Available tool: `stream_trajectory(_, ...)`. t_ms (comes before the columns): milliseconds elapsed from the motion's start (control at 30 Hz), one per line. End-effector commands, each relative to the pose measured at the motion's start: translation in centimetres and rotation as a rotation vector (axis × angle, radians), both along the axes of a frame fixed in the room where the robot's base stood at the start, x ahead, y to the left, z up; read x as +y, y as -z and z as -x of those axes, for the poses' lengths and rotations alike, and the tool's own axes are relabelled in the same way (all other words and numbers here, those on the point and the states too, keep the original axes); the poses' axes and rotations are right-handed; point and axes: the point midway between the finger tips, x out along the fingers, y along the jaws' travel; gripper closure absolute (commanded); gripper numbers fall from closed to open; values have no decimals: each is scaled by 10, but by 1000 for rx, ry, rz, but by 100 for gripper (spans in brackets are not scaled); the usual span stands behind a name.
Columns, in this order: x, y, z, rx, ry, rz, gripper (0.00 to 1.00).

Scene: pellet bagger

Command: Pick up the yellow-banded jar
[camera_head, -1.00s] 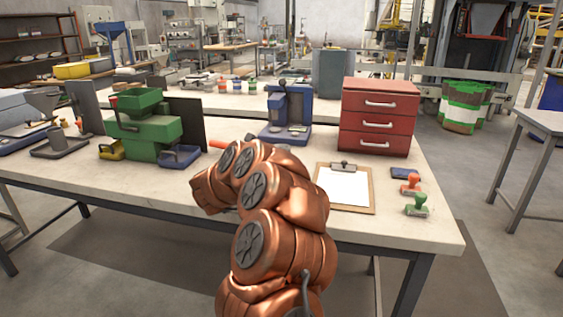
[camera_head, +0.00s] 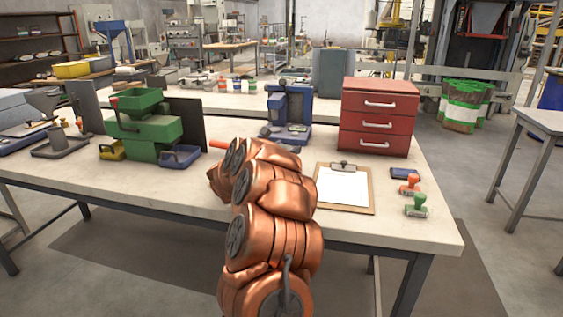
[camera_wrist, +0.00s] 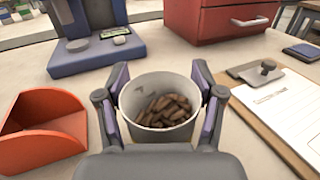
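A pale, open-topped jar (camera_wrist: 140,88) holding brown pellets stands upright between the fingers of my gripper (camera_wrist: 160,92) in the wrist view. The fingers stand on either side of the jar, spread wide, with what looks like a narrow gap at each side. In the head view my copper-coloured arm hides the gripper and this jar.
A red scoop (camera_wrist: 40,135) lies close on the left. A clipboard (camera_wrist: 262,108) lies close on the right. A blue device (camera_head: 288,112) and a red drawer cabinet (camera_head: 378,117) stand behind. Stamps (camera_head: 416,205) stand at the right. The front table edge is clear.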

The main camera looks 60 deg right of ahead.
Motion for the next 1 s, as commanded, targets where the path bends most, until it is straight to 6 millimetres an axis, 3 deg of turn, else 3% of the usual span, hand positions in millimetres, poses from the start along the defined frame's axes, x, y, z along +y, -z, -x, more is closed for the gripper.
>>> stream_trajectory(67,0,0,0,0,0,0,42)
stream_trajectory(600,0,0,0,0,0,1,97)
stream_trajectory(1000,1,-12,-1,-4,-1,3,100)
